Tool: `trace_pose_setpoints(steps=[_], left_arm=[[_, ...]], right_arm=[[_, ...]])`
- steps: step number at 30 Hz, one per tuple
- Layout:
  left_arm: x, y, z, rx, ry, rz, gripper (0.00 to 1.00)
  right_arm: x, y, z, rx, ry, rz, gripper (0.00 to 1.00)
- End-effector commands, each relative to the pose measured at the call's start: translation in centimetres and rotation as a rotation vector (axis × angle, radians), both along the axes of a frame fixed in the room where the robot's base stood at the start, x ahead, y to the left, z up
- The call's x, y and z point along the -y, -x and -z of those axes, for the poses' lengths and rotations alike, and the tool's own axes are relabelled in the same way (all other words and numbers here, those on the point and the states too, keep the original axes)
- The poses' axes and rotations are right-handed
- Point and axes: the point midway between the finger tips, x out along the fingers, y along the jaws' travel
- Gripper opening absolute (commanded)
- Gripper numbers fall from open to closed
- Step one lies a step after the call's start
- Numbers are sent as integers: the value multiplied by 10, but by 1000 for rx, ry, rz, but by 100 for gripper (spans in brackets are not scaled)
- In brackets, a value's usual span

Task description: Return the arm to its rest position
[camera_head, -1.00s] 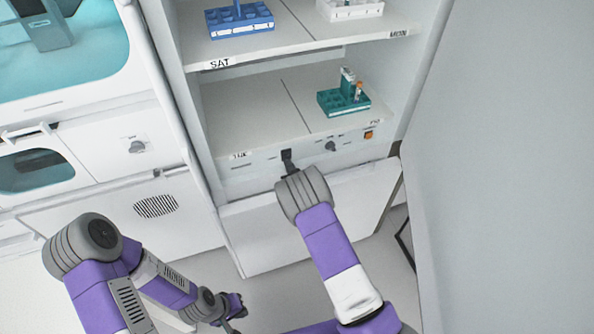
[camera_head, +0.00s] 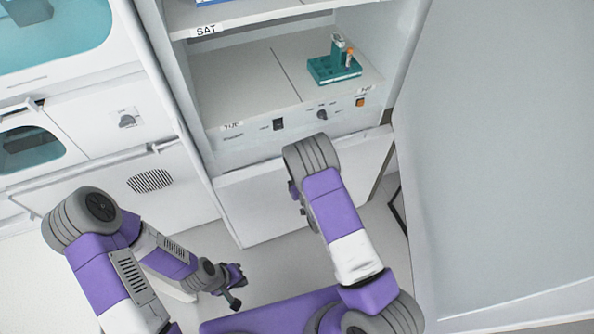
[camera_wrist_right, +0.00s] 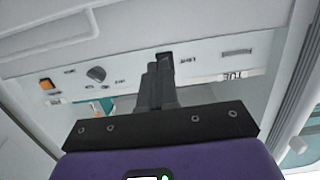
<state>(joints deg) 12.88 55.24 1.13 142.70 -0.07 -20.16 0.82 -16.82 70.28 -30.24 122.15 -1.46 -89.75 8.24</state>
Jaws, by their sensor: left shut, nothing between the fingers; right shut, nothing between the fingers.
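My right arm (camera_head: 335,210) reaches up from the bottom of the head view, its wrist in front of the white panel below the cabinet. Its gripper is mostly hidden there behind the arm. In the right wrist view my right gripper (camera_wrist_right: 158,72) is shut and empty, its dark fingers together and pointing at the switch panel. My left gripper (camera_head: 233,298) is shut and empty, low over the floor at the lower left of the head view.
The control panel has a black switch (camera_head: 278,124), a dark knob (camera_head: 321,114) and an orange switch (camera_head: 360,102). A grey wall or door (camera_head: 490,150) closes the right side. Floor is open between the arms.

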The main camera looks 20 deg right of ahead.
Motion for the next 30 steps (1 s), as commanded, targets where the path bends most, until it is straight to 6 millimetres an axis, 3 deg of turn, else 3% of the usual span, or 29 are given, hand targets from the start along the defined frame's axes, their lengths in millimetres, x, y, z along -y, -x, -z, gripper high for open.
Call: trace_pose_setpoints(steps=[5,23,26,30], left_arm=[[0,0,0,-1,0,0,0],[0,0,0,-1,0,0,0],[0,0,0,-1,0,0,0],[0,0,0,-1,0,0,0]], right_arm=[[1,10,2,0,-1,0,0],[2,12,5,-15,-4,7,0],[9,21,22,-105,-23,41,0],[17,59,71,-389,-89,117,0]])
